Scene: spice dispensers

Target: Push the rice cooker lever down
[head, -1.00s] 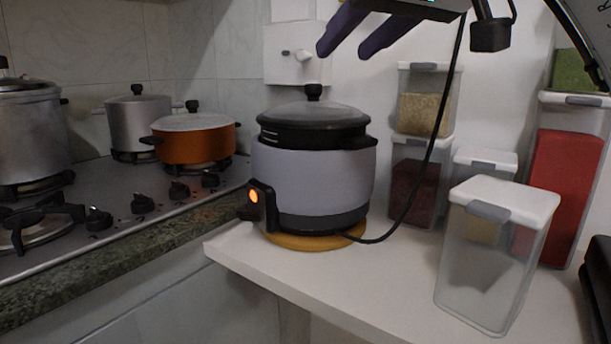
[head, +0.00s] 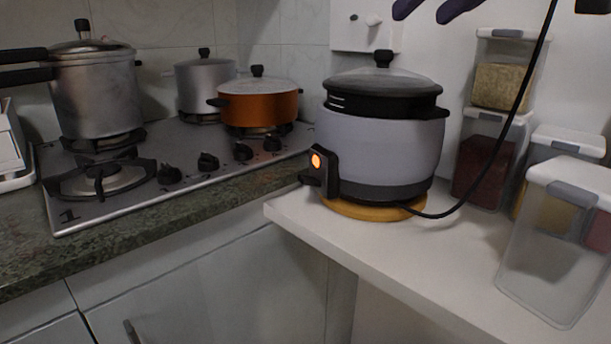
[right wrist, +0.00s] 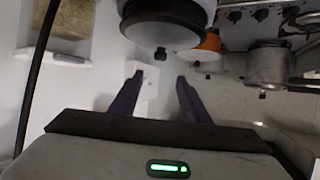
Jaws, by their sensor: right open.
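The rice cooker (head: 376,148) stands upright on a round wooden board (head: 372,208) on the white counter, with its lid on. Its black front panel (head: 324,174) carries a glowing orange light (head: 316,160). The small black lever (head: 310,178) sticks out low on the panel's left side. My right gripper (head: 436,8) is at the top edge of the head view, above and behind the cooker, apart from it. In the right wrist view its fingers (right wrist: 158,82) are spread and empty, and the cooker (right wrist: 165,22) shows past them. The left gripper is not in view.
The stove (head: 130,180) at left holds a pressure cooker (head: 97,95), a grey pot and an orange pot (head: 258,104). Clear containers (head: 560,240) stand right of the cooker. A black cord (head: 500,135) runs up from it. Counter front is clear.

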